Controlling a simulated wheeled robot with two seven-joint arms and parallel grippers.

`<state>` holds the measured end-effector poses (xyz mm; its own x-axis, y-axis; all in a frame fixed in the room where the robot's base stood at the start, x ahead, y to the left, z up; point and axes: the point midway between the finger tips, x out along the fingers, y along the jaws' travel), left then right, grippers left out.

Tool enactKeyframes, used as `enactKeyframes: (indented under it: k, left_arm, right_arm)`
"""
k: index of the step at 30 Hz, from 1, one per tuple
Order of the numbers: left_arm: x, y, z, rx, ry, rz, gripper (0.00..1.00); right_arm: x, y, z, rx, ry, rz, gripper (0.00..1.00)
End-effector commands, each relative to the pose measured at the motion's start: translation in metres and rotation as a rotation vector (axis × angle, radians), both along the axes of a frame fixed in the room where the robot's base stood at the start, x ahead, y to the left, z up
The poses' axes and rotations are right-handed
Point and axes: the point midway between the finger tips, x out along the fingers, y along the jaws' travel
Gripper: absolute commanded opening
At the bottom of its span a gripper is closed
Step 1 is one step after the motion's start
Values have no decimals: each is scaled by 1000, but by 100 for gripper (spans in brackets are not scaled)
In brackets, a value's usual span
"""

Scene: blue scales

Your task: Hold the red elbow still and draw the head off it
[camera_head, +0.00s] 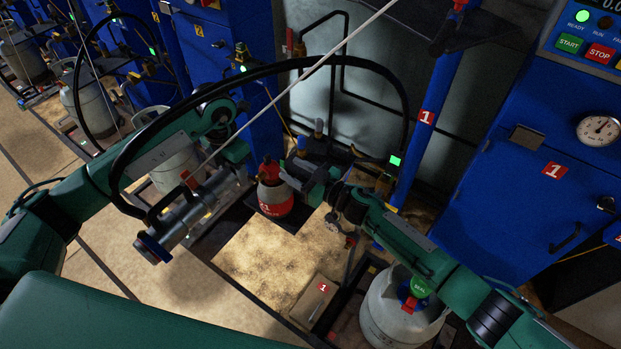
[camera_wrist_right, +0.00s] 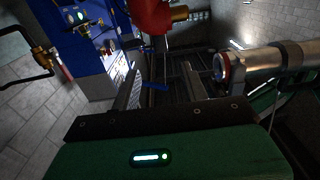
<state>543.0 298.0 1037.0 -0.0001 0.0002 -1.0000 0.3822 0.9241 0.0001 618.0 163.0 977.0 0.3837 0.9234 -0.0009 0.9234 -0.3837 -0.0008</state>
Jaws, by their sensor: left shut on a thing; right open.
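The red elbow (camera_head: 268,166) sits on top of a small grey cylinder with a red band (camera_head: 276,196). In the right wrist view the red elbow (camera_wrist_right: 150,16) shows at the top, with a brass end. The head (camera_head: 178,222) is a silver barrel with a black handle, lying tilted left of the elbow. The right wrist view shows its open end (camera_wrist_right: 265,62), apart from the brass end. My left gripper (camera_head: 212,188) is shut on the head; its fingers are mostly hidden. My right gripper (camera_head: 308,172) is open and empty, right of the elbow; the elbow is not between its fingers (camera_wrist_right: 163,88).
A black hose (camera_head: 300,62) arches over the work place, and a thin pale cable (camera_head: 310,75) crosses it. A large grey cylinder (camera_head: 385,318) stands below my right arm. A blue cabinet (camera_head: 520,200) stands at right. The lit platform (camera_head: 255,260) is bare in front.

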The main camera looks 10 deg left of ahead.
Motion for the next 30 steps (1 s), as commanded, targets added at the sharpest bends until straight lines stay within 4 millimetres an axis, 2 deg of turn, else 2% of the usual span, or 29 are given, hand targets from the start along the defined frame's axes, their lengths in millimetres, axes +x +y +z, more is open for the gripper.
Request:
enactKeyframes:
  k: [6, 12, 30]
  left_arm:
    - [0, 0, 0, 0, 0, 0, 0]
    - [0, 0, 0, 0, 0, 0, 0]
    - [0, 0, 0, 0, 0, 0, 0]
  right_arm:
    - [-12, -28, -1, -2, 0, 0, 45]
    - [-17, -42, -1, -1, -1, 0, 45]
    - [-18, -44, 0, 0, 0, 0, 45]
